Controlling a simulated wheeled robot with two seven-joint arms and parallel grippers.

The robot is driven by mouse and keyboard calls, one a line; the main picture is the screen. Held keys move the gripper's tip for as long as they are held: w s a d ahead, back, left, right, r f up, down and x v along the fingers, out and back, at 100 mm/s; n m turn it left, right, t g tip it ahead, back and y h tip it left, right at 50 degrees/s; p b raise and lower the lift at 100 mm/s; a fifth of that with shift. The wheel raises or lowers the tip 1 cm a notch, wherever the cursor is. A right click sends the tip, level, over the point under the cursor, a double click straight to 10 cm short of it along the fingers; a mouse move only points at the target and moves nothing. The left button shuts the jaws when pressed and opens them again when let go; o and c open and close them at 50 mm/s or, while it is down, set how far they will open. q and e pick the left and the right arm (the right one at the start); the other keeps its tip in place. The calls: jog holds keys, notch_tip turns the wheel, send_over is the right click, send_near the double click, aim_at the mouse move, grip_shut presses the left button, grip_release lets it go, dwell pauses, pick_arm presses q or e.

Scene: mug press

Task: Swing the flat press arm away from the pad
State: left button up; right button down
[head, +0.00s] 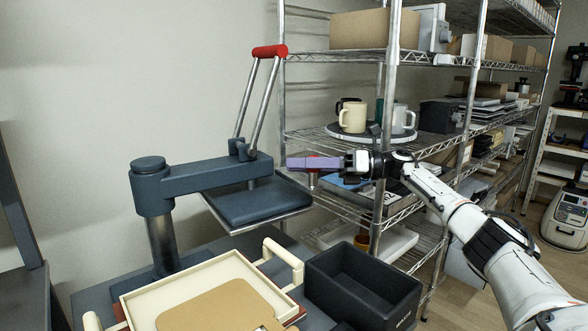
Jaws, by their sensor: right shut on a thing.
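The flat press stands at centre left. Its dark blue arm (205,176) reaches right from a grey post (162,243). Two metal rods rise from the arm to a red grip (269,51). A flat dark plate with a pale edge (258,203) sits under the arm's outer end. A bit of red and a silver stem show below the fingers. My left gripper is not in view.
A cream tray with handles (141,290) holding a brown board is in front of the press. An open black bin (362,299) stands right of it. A wire shelf (345,133) with mugs (353,117) and boxes stands close behind my right gripper.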

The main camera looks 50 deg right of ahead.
jog(key=shift+d+r, duration=0.15)
jog(key=shift+d, duration=0.05)
jog(key=c, duration=1.4)
grip_release()
jog(key=shift+o, duration=0.7)
jog(key=b+v, duration=0.1)
jog(key=v, duration=0.9)
jog(key=shift+s, duration=0.15)
